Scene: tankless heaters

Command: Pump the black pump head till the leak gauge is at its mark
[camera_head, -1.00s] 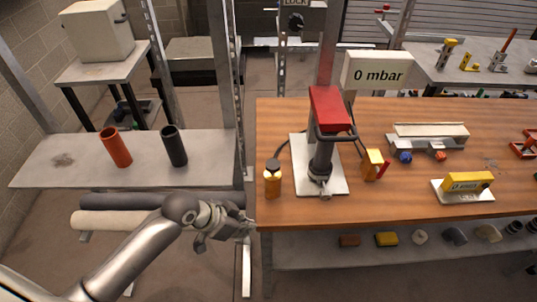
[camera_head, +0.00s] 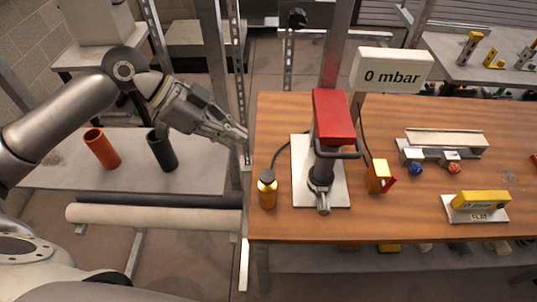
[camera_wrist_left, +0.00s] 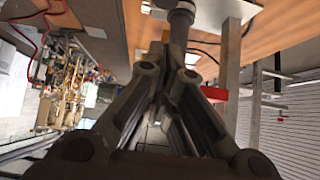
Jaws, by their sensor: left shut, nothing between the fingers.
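A small amber bottle-shaped pump with a black pump head (camera_head: 267,175) stands near the left edge of the wooden bench. A dark hose runs from near it toward the stand behind. The gauge sign (camera_head: 393,70) reads 0 mbar; I see no mark on it. My left gripper (camera_head: 243,137) is shut and empty. It is in the air at the bench's left edge, above and left of the black head in the picture, apart from it. Its closed fingers (camera_wrist_left: 172,75) also fill the middle of the left wrist view. My right gripper is not in view.
A red-topped stand (camera_head: 334,117) with a dark handle and cylinder rises right of the pump. A yellow block with a red lever (camera_head: 379,177) is beside it. A metal upright (camera_head: 236,60) stands near my left gripper. Red and black tubes stand on the grey shelf (camera_head: 210,180).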

